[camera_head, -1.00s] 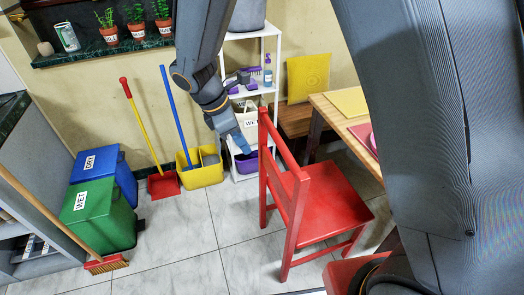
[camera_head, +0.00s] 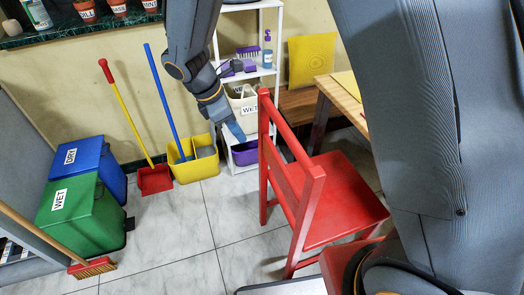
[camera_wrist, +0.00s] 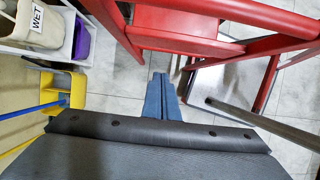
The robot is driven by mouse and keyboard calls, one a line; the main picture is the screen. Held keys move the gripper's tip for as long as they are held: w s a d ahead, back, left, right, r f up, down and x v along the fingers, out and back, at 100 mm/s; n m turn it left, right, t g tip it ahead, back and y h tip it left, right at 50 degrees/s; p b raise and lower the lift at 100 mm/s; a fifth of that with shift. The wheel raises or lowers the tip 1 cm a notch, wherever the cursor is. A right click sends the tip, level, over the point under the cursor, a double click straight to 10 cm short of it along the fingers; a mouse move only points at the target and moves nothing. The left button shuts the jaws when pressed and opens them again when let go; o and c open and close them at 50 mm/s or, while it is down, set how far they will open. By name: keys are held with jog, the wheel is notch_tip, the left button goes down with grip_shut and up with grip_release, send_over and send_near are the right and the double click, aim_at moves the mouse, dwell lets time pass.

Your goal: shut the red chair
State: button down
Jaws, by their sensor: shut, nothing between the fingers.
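The red chair (camera_head: 345,200) stands upright on the tiled floor, turned partly away from a wooden table at the right. Its backrest faces left, toward my gripper (camera_head: 238,132). My gripper is shut and empty, with its blue fingertips a little left of the backrest's top in the head view. In the wrist view the gripper (camera_wrist: 161,82) points at the floor, and the chair (camera_wrist: 185,20) fills the upper right, its red bars just beyond the fingertips. Whether the fingers touch the chair cannot be told. Part of the seat edge is hidden behind my arm.
The wooden table (camera_head: 347,100) is right of the chair. A white shelf (camera_head: 272,20) with baskets stands behind my gripper. A yellow mop bucket (camera_head: 193,165), a red dustpan (camera_head: 155,180) and green (camera_head: 85,212) and blue bins (camera_head: 85,160) are left. Floor left of the chair is clear.

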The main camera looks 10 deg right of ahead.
jog(key=w+d+f+p, duration=0.1)
jog(key=d+f, duration=0.6)
jog(key=f, duration=0.2)
jog(key=shift+w+d+f, duration=0.2)
jog(key=shift+w+d, duration=0.1)
